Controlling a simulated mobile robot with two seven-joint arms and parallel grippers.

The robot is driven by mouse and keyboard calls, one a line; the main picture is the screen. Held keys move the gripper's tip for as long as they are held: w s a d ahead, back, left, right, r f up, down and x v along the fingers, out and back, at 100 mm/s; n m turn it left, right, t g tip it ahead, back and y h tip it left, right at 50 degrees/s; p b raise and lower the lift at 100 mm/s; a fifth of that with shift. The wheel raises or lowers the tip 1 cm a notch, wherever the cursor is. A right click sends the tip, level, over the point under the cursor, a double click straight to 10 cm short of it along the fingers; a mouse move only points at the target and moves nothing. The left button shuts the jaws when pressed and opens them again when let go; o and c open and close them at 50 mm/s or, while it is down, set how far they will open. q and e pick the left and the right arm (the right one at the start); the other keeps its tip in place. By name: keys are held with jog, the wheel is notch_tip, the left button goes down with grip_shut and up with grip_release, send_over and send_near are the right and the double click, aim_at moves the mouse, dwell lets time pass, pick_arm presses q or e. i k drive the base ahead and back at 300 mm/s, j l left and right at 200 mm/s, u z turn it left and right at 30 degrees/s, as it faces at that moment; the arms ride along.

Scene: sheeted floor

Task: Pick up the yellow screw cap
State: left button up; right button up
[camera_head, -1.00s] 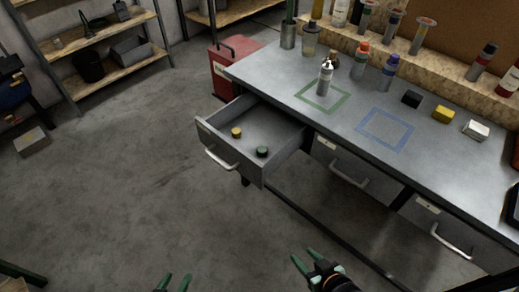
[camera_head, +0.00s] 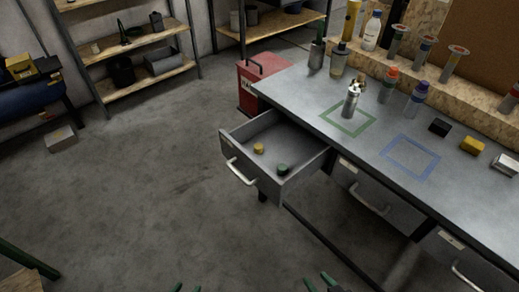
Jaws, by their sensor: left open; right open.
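The yellow screw cap (camera_head: 259,148) lies in the open drawer (camera_head: 233,157) of the grey workbench, toward its left side. A dark green cap (camera_head: 282,169) lies in the same drawer, nearer the right front. My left gripper (camera_head: 188,288) shows only its green fingertips at the bottom edge, with the fingers apart and empty. My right gripper (camera_head: 318,284) shows its green fingertips at the bottom edge, also apart and empty. Both grippers are well in front of the drawer, apart from it. The rest of both grippers is out of view.
The workbench (camera_head: 300,92) carries a silver bottle (camera_head: 352,100) by a green taped square, a blue taped square (camera_head: 411,157), and several bottles and small blocks. A red box (camera_head: 250,88) stands beside the bench.

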aim_at(258, 147)
jog(key=i+j+z, duration=0.1)
jog(key=z, duration=0.25)
jog(key=j+z, duration=0.2)
jog(key=z, duration=0.2)
jog(key=i+j+z, duration=0.2)
jog(key=j, duration=0.25)
jog(key=j+z, duration=0.2)
jog(key=j, duration=0.2)
jog(key=j+z, duration=0.15)
jog(key=j, duration=0.8)
jog(key=i, duration=0.05)
